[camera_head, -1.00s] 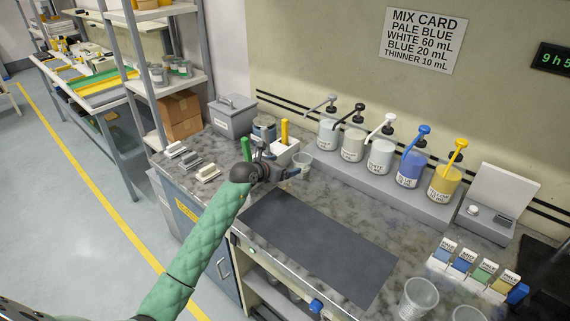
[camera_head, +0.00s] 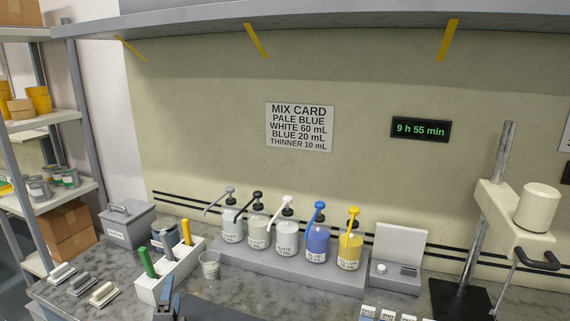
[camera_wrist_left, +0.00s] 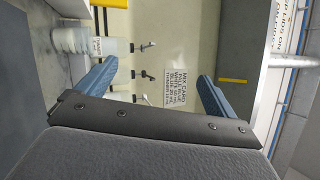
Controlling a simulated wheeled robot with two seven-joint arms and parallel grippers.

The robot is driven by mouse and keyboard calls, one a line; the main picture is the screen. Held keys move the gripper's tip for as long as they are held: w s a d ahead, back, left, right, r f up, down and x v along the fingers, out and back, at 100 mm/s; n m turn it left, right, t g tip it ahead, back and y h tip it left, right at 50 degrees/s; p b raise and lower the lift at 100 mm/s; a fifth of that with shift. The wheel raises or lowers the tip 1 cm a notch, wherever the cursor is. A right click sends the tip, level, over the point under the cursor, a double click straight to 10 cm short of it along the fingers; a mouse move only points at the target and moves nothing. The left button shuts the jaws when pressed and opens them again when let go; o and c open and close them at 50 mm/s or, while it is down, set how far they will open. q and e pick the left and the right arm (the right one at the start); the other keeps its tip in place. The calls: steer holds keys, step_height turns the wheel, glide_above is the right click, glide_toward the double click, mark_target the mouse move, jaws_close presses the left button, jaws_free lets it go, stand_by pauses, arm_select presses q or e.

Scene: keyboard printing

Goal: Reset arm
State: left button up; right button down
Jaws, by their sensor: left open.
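My left gripper (camera_head: 170,300) shows only in part at the bottom edge of the head view, in front of the white holder, with a blue finger pointing up. In the left wrist view the two blue fingers of my left gripper (camera_wrist_left: 156,86) stand wide apart with nothing between them. Beyond them are the wall with the mix card (camera_wrist_left: 178,88) and some pump bottles (camera_wrist_left: 112,47), seen sideways. My right gripper is in neither view.
A clear cup (camera_head: 209,265) stands beside the white holder (camera_head: 182,274) with green and yellow handles. Several pump bottles (camera_head: 286,240) line a grey ledge (camera_head: 300,275). A mixer stand (camera_head: 490,215) is at right. A shelf (camera_head: 330,22) overhangs above.

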arm_select(q)
steer(key=s+a+f+n+g+y, duration=0.2)
steer(key=s+f+n+g+y, duration=0.2)
steer(key=s+f+n+g, duration=0.75)
steer(key=s+d+f+n+g+h, duration=0.25)
steer(key=s+d+f, duration=0.2)
steer(key=s, duration=0.75)
steer(key=s+d+f+n+g+h, duration=0.2)
steer(key=s+d+f+g+h, duration=0.3)
steer(key=s, duration=0.6)
steer(key=s+f+b+x, duration=0.1)
steer(key=s+b+x, duration=0.15)
steer(key=x, duration=2.35)
steer(key=s+f, duration=0.4)
steer(key=f, duration=0.8)
steer(key=s+f+b, duration=0.1)
steer(key=s+f, duration=0.4)
steer(key=f, duration=0.8)
steer(key=shift+s+m+g+y, duration=0.2)
steer(key=shift+m+g+y, duration=0.1)
steer(key=shift+g+y, duration=0.15)
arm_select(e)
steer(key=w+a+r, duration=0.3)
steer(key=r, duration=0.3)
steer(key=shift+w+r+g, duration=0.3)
arm_select(q)
steer(key=shift+a+f, duration=0.1)
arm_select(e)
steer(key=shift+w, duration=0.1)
